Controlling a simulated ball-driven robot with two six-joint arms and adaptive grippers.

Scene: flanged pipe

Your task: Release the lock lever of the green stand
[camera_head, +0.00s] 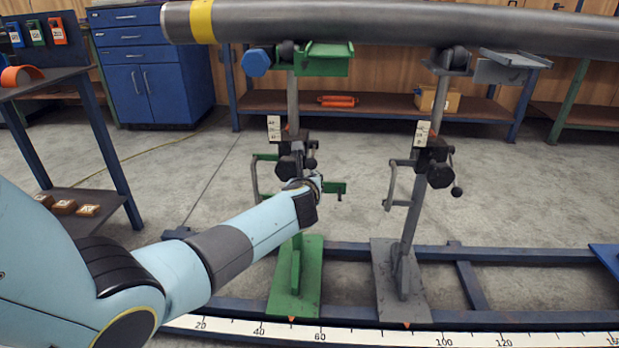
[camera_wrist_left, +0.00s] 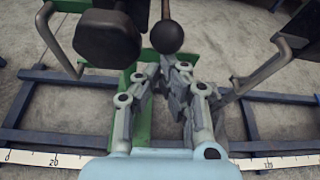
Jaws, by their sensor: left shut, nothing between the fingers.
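The green stand (camera_head: 296,280) stands on the blue floor frame and has a green top cradle (camera_head: 323,62) under the pipe. Its dark clamp block carries a black hexagonal knob (camera_head: 289,167) and a lever with a black ball end (camera_head: 310,163). In the left wrist view the ball end (camera_wrist_left: 167,37) hangs just beyond my fingertips, with the hexagonal knob (camera_wrist_left: 107,38) to its left. My left gripper (camera_head: 316,181) is shut and empty, just below the ball in the picture; its fingers (camera_wrist_left: 168,70) meet in the left wrist view. Contact with the lever cannot be told. My right gripper is not in view.
A grey stand (camera_head: 402,265) with a similar clamp stands to the right. The grey pipe (camera_head: 400,24) with a yellow band spans above both stands. A crank handle (camera_head: 257,178) sticks out left of the green stand. A white scale (camera_head: 360,336) runs along the front.

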